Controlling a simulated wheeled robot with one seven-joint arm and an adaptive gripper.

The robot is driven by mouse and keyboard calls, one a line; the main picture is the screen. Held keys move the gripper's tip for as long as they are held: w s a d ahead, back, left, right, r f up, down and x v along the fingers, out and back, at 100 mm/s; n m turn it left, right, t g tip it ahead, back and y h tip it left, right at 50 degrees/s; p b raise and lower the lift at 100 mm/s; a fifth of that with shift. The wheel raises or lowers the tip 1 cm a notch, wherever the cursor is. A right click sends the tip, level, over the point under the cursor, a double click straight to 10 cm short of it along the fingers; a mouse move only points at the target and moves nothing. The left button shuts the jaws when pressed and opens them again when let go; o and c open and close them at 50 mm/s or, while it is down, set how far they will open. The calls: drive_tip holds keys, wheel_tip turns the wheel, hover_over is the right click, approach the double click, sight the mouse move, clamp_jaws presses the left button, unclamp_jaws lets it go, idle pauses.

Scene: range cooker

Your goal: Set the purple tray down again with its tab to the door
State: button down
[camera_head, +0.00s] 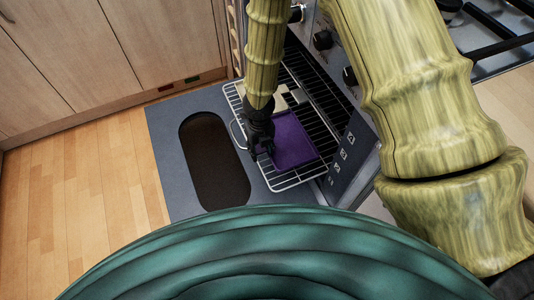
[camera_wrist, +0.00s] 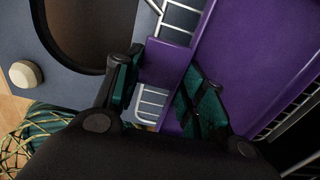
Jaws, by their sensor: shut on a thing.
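The purple tray (camera_head: 294,142) is over the wire rack (camera_head: 291,182), which is pulled out of the oven above the open door (camera_head: 175,125). In the wrist view the tray (camera_wrist: 255,60) fills the right side. Its small purple tab (camera_wrist: 166,62) points left, to the side where the door's dark window shows. My gripper (camera_head: 262,150) is at the tray's door-side edge. In the wrist view my gripper (camera_wrist: 160,85) has the tab between its two fingers and is shut on it. I cannot tell whether the tray touches the rack.
A beige flat thing (camera_head: 279,102) lies on the rack behind my arm, partly hidden. The rack has a wire handle (camera_head: 236,134) at its door side. The oven's front with dark knobs (camera_head: 349,76) is close on the right. Wooden cabinets (camera_head: 110,50) stand at the left.

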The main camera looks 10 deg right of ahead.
drive_tip(key=shift+w+d+f, duration=0.1)
drive_tip(key=shift+w+d, duration=0.1)
drive_tip(key=shift+d, duration=0.85)
wheel_tip(320, 180, down, 4)
drive_tip(key=shift+r+b, duration=0.2)
drive_tip(key=shift+b, duration=0.9)
drive_tip(key=shift+r, duration=0.1)
drive_tip(key=c, duration=0.9)
unclamp_jaws()
drive_tip(key=shift+o, duration=0.2)
drive_tip(key=shift+r, duration=0.1)
wheel_tip(320, 180, up, 12)
drive_tip(key=p, duration=1.2)
drive_tip(key=shift+p, duration=0.4)
drive_tip(key=shift+a, duration=0.1)
